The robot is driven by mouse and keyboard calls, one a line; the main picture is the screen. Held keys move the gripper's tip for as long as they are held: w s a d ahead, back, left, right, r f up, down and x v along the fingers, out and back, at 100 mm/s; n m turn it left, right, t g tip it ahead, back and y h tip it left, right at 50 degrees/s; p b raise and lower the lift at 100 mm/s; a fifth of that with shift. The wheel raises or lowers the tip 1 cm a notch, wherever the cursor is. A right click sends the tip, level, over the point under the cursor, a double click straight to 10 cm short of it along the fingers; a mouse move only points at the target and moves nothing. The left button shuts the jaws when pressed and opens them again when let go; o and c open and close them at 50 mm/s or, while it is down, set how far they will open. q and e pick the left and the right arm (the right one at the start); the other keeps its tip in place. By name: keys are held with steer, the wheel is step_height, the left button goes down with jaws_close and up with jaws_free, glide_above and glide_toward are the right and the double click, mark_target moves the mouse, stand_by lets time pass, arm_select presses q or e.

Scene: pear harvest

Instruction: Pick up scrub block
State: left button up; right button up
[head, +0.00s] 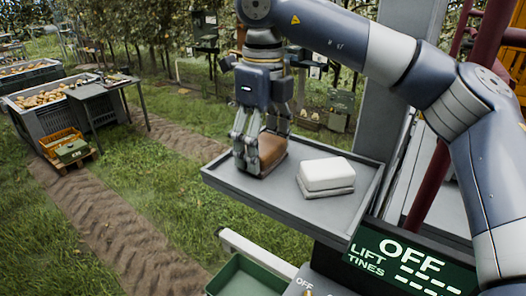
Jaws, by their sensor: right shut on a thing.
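The scrub block (272,149) appears to be the brown block with a darker base at the left part of a grey tray (228,192). My right gripper (257,162) reaches down from above and is shut on this block, with its fingers covering the block's left part. The block is at the tray's surface; I cannot tell whether its underside touches it. My left gripper is not in view.
A white block on a grey base (326,176) lies on the tray just right of the brown block. A green bin (245,278) is below the tray. A dark panel (410,262) reads OFF and LIFT TINES. Fruit crates (40,112) and a small table (100,88) stand far left on grass.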

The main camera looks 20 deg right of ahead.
mark_target(263, 143)
steer(key=shift+w+r+b, duration=0.15)
steer(key=shift+r+b, duration=0.15)
steer(key=shift+r, duration=0.3)
step_height(263, 143, up, 9)
steer(key=shift+f, duration=0.1)
steer(key=shift+o, duration=0.9)
steer(key=shift+c, duration=0.2)
